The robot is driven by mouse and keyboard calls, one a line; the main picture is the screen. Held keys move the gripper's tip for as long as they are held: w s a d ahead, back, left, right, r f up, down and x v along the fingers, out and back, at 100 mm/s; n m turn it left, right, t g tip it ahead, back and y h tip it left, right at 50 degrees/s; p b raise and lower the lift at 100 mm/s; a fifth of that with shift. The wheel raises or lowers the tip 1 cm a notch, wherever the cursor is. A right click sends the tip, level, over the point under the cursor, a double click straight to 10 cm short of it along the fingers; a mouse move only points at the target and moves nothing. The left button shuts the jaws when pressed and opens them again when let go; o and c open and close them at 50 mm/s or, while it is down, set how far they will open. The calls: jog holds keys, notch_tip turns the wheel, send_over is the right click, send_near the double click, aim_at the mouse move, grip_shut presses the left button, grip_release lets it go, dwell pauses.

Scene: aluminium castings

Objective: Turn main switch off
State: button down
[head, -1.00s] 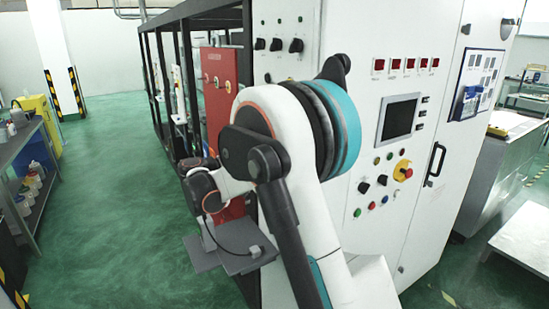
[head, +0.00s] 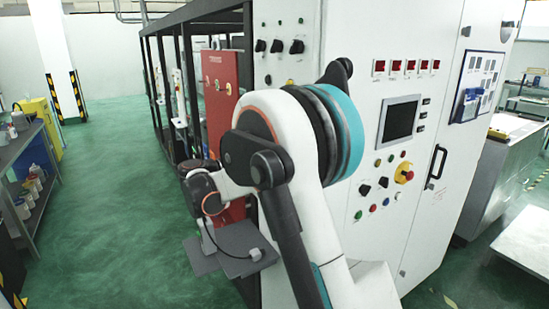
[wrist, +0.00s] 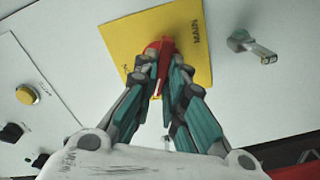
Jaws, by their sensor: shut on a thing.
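In the head view my arm stands in front of the white cabinet (head: 420,225); the gripper and the main switch are hidden there.
A grey lever handle (wrist: 252,46) sticks out right of the plate. A yellow button (wrist: 27,94) and black knobs are at the left. In the head view, a red-and-yellow knob (head: 404,172) and a screen (head: 400,121) are on the cabinet. Green floor is open at left.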

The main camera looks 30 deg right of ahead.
jog(key=c, duration=1.7)
grip_release()
jog(key=shift+o, duration=0.2)
jog(key=shift+a, duration=0.1)
jog(key=a, duration=1.2)
jog(key=shift+s, duration=0.15)
